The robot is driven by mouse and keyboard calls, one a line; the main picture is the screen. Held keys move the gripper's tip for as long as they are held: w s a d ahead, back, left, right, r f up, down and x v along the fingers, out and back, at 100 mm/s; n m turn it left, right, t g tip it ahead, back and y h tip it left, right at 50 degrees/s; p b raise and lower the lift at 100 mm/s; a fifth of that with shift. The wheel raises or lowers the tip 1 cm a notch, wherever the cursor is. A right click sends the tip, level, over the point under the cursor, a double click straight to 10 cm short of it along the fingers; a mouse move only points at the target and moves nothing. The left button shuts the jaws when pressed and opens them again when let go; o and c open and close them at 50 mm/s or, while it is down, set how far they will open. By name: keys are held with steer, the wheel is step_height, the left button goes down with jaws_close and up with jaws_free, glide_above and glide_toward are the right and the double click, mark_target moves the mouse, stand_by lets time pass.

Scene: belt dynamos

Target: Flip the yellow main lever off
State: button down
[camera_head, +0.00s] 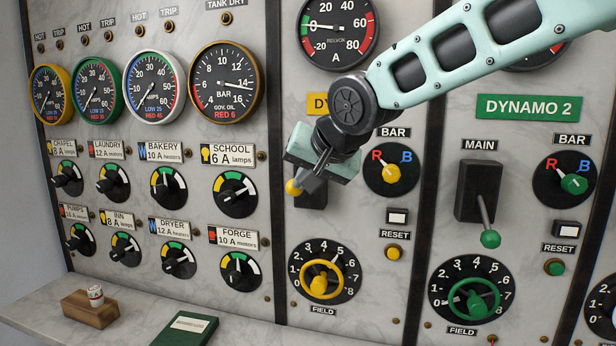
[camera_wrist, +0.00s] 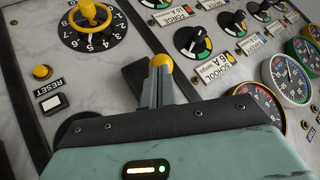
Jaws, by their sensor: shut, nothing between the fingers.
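The yellow main lever's ball knob (camera_head: 294,187) shows at the left edge of its black switch box (camera_head: 312,198) on the yellow dynamo panel. My gripper (camera_head: 304,181) is shut in front of that box, its fingertips right at the knob. In the wrist view the yellow knob (camera_wrist: 160,62) appears just past the tips of my gripper (camera_wrist: 160,82). Whether they touch is unclear. The lever's shaft is hidden, so its exact tilt cannot be told. The knob sits higher against its box than the green main lever's knob (camera_head: 490,239), which hangs below its box.
Right of the yellow lever is the yellow bar selector (camera_head: 392,170); below are the yellow reset button (camera_head: 393,252) and yellow field wheel (camera_head: 319,281). The forge switch (camera_head: 240,272) and school switch (camera_head: 235,194) are to the left. A ledge with a green book (camera_head: 186,329) runs below.

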steer(key=f+t+b, duration=0.1)
steer(key=b, duration=0.3)
steer(key=f+b, duration=0.1)
steer(key=b, duration=0.4)
steer(key=f+n+t+b, duration=0.1)
steer(key=b, duration=0.4)
steer(key=shift+s+a+f+t, duration=0.1)
steer(key=shift+s+f+t, duration=0.2)
steer(key=shift+f, duration=0.05)
steer(key=shift+r+p, duration=0.5)
steer(key=shift+r, duration=0.3)
